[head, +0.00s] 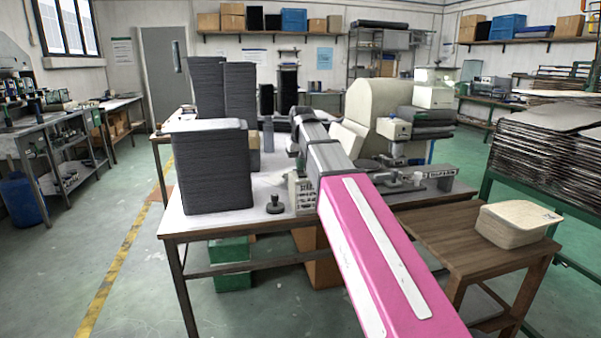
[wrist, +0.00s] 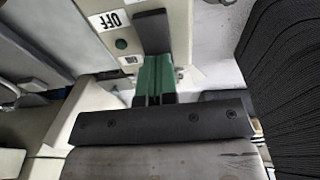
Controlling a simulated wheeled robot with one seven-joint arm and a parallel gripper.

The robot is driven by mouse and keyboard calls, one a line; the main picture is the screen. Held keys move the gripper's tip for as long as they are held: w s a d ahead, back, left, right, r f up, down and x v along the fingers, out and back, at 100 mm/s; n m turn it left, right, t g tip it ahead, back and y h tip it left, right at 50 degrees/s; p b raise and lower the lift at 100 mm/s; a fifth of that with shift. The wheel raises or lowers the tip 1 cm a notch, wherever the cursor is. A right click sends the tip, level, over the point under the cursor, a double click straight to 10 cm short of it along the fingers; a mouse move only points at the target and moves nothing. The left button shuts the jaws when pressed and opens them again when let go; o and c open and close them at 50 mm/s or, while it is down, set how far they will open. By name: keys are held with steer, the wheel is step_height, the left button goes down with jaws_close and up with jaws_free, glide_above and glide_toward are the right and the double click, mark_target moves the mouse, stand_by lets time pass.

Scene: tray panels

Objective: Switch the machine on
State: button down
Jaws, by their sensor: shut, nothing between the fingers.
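The machine (head: 372,105) is a cream, rounded body on the work table in the head view, partly behind my arm. In the wrist view its pale panel (wrist: 185,22) carries an upside-down OFF label (wrist: 110,20) and a small round dark green spot (wrist: 121,44). A dark upright block (wrist: 153,32), perhaps a switch lever, stands beside the label. My gripper (wrist: 154,62) has its green fingers shut and empty, just below this block in the picture. I cannot tell whether they touch it. In the head view my arm hides the fingers.
Tall dark stacks (head: 205,165) stand left of my arm on the white table (head: 235,222); a dark ribbed stack (wrist: 290,90) is close on the right in the wrist view. A small black knob-topped object (head: 275,205) sits at the front. A wooden side table (head: 440,240) holds a pale stack (head: 515,225).

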steer(key=shift+r, duration=0.1)
steer(key=shift+r, duration=3.4)
